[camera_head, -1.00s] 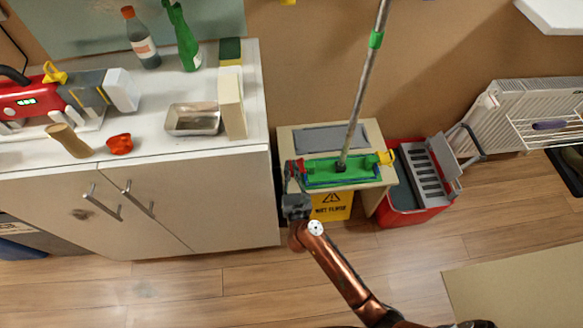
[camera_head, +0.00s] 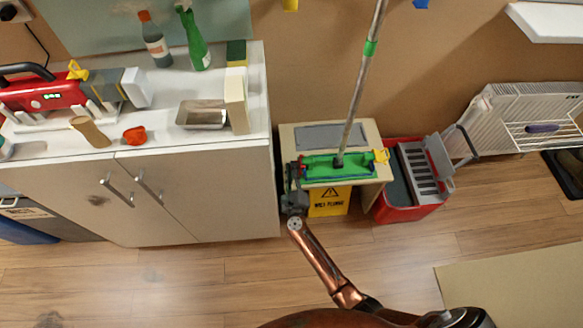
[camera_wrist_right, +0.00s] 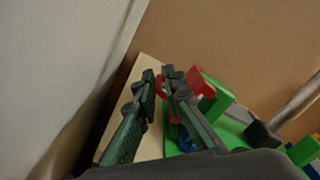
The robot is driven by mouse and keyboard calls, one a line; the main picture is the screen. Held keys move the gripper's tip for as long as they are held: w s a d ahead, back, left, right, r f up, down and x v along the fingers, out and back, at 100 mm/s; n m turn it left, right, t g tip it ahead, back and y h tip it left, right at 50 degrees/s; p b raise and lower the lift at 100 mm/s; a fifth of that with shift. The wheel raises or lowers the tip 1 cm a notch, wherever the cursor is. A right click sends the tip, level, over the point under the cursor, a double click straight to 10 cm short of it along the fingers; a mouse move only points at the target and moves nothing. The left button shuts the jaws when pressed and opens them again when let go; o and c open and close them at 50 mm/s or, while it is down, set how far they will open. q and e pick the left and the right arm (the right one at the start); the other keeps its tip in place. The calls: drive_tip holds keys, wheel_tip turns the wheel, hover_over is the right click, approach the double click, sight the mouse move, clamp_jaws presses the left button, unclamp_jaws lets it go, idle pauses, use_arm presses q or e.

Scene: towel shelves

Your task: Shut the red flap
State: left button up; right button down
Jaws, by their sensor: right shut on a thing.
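The green mop head (camera_head: 321,166) lies on the small wooden stand, with the mop pole (camera_head: 361,70) rising from it. A red flap sits at its left end and is mostly hidden by my gripper in the head view. In the right wrist view the red flap (camera_wrist_right: 204,82) shows beside and behind the fingers, against the green frame (camera_wrist_right: 219,105). My right gripper (camera_head: 294,180) is at that left end, and its fingers (camera_wrist_right: 160,78) are shut on the red flap, with a gap left between them. My left gripper is out of view.
A white cabinet (camera_head: 200,200) stands close on the left, with bottles and a metal tray (camera_head: 202,114) on top. A yellow wet-floor sign (camera_head: 330,203) is under the stand (camera_head: 370,133). A red bucket (camera_head: 412,214) stands at right. The wooden floor in front is open.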

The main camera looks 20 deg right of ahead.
drive_tip(key=shift+s+d+f+n, duration=0.15)
drive_tip(key=shift+f+n, duration=0.15)
drive_tip(key=shift+n, duration=0.25)
drive_tip(key=shift+w+d+f+n, duration=0.15)
drive_tip(key=shift+f+n, duration=0.1)
drive_tip(key=shift+n, duration=0.3)
use_arm(q)
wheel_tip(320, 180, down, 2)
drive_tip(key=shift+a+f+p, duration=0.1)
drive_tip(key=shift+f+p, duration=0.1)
drive_tip(key=shift+p, duration=0.1)
use_arm(e)
drive_tip(key=shift+s+d+f+n, duration=0.1)
drive_tip(key=shift+s+f+n, duration=0.1)
drive_tip(key=shift+n, duration=0.1)
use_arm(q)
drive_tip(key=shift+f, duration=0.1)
use_arm(e)
drive_tip(key=shift+s+d+f, duration=0.1)
drive_tip(key=shift+d+f, duration=0.05)
drive_tip(key=c, duration=2.1)
unclamp_jaws()
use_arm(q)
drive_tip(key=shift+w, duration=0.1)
use_arm(e)
drive_tip(key=shift+s+a, duration=0.25)
drive_tip(key=v, duration=0.6)
drive_tip(key=shift+s, duration=0.35)
